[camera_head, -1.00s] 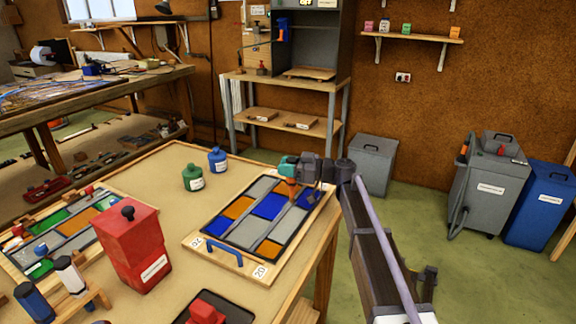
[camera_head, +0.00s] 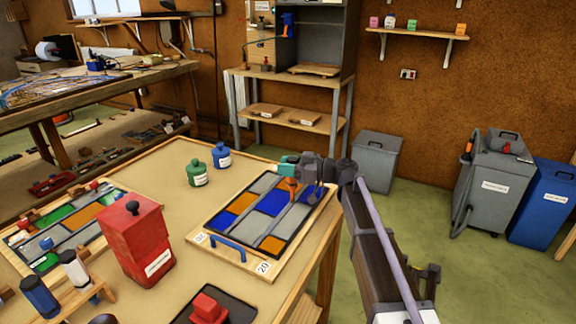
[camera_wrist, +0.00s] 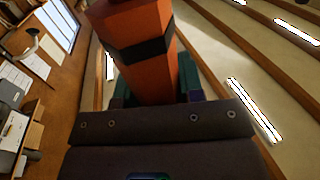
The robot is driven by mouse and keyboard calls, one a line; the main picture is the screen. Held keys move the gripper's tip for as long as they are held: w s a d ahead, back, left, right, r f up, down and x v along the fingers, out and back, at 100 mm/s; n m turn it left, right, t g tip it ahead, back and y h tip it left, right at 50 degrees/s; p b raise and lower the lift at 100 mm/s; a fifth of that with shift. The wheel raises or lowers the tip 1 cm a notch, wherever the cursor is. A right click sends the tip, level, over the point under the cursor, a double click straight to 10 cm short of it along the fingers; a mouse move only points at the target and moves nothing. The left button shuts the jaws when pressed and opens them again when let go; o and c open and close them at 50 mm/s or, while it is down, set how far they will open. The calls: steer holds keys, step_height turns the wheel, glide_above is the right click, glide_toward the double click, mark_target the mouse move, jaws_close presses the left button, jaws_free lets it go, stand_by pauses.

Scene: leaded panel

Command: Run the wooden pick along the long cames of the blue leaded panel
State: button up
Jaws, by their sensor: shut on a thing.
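The blue leaded panel (camera_head: 269,203) has blue, orange and grey panes between dark cames. It lies flat on a wooden board (camera_head: 252,263) with a blue handle (camera_head: 228,247) at its near edge. My gripper (camera_head: 292,178) is over the panel's far right part. It is shut on an orange-red handle with a dark band (camera_wrist: 148,50), which appears to be the wooden pick. The handle also shows as a small orange piece in the head view (camera_head: 292,186). The pick's tip is hidden, so I cannot tell whether it touches a came.
A red box (camera_head: 137,240) stands left of the panel. Green (camera_head: 197,174) and blue (camera_head: 221,157) bottles stand behind it. Another coloured panel (camera_head: 72,232) lies at the far left. A dark tray (camera_head: 238,313) with a red block (camera_head: 208,308) is in front.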

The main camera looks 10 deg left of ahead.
steer(key=shift+s+a, duration=0.25)
steer(key=shift+s, duration=0.3)
steer(key=shift+s+a, duration=0.3)
steer(key=shift+s, duration=0.5)
step_height(320, 180, up, 6)
steer(key=p, duration=0.6)
